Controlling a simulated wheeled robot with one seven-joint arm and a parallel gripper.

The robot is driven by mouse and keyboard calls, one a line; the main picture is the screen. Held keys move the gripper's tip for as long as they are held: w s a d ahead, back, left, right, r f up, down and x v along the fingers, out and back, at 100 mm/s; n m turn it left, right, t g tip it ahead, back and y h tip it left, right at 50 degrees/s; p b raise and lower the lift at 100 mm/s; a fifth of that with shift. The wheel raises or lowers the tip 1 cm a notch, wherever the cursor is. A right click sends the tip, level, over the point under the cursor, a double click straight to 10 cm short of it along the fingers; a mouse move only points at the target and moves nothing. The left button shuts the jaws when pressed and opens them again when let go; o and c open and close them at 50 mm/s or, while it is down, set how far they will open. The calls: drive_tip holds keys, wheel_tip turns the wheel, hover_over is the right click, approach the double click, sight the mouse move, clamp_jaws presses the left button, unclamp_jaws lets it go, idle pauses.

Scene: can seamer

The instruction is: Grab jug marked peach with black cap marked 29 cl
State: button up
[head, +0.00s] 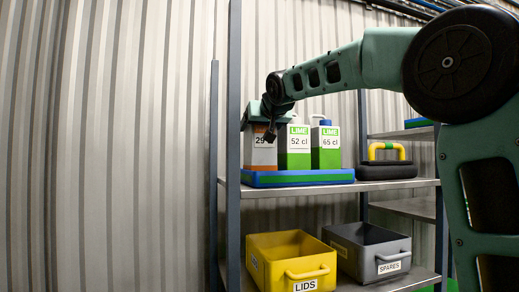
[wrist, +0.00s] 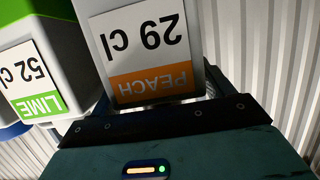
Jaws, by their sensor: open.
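The jug marked PEACH 29 cl (head: 262,157) stands at the left end of a blue and green tray (head: 300,178) on the upper shelf. Its label is orange and white; in the wrist view the jug (wrist: 148,40) appears upside down and very close. My gripper (head: 268,122) is at the top of this jug, in front of its upper part, and hides its cap. In the wrist view my gripper (wrist: 160,118) spans the lower middle, at the jug's top end. It is open; whether it touches the jug cannot be told.
A LIME 52 cl jug (head: 294,147) stands close to the right, then a LIME 65 cl jug (head: 326,147) with a blue cap. A black case with a yellow handle (head: 387,162) is farther right. A yellow LIDS bin (head: 290,262) and grey SPARES bin (head: 368,252) sit below.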

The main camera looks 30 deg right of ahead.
drive_tip(key=shift+w, duration=0.25)
drive_tip(key=c, duration=1.4)
drive_tip(key=shift+r, duration=0.1)
